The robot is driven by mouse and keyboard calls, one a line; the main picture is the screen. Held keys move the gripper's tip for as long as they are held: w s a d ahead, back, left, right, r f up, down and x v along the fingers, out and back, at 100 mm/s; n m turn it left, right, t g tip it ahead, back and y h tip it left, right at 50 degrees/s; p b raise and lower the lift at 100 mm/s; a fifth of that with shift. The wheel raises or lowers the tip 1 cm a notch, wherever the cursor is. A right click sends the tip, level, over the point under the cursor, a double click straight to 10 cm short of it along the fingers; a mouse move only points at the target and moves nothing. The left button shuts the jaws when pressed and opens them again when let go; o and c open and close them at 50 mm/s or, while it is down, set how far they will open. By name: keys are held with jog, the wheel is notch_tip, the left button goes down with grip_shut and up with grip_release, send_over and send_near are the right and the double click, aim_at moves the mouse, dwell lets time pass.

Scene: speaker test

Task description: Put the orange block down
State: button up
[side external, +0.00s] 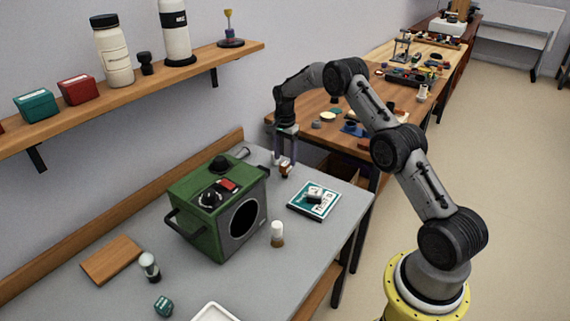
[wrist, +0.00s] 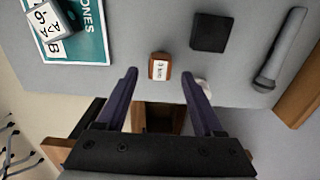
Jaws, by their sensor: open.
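The orange block (wrist: 158,67), small with a white label on its face, sits on the grey table near its far edge in the wrist view. It also shows below my gripper in the side view (side external: 286,170). My gripper (wrist: 160,75) is open, its two dark fingers spread to the left and right of the block with gaps on both sides. In the side view my gripper (side external: 284,158) points down over the far end of the table. Whether the fingertips are level with the block or a little above it is hard to tell.
A green speaker box (side external: 212,208) stands near the table's middle. A teal book (side external: 304,209) bears a white lettered block (wrist: 48,18). A black square (wrist: 211,33) and a grey microphone-like thing (wrist: 281,50) lie near the block. A white-topped bottle (side external: 277,232) stands before the speaker.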

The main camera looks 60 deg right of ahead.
aim_at(285, 164)
jog(key=s+a+r+n+t, duration=0.1)
jog(key=a+r+n, duration=0.15)
jog(key=r, duration=0.65)
jog(key=s+a+r+n, duration=0.1)
jog(key=s+a+r, duration=0.15)
jog(key=r, duration=0.65)
jog(key=s+a+r+n+t, duration=0.2)
jog(key=s+a+r+n, duration=0.3)
jog(key=s+a+r, duration=0.45)
jog(key=s+a+f+n+t, duration=0.1)
jog(key=s+a+n, duration=0.3)
jog(key=s, duration=0.8)
jog(key=s+a+n+t, duration=0.1)
jog(key=s+a+n, duration=0.4)
jog(key=s, duration=0.6)
jog(key=shift+s+a+f+t, duration=0.3)
jog(key=shift+s+a+f, duration=0.1)
jog(key=shift+a, duration=0.35)
jog(key=shift+n, duration=0.25)
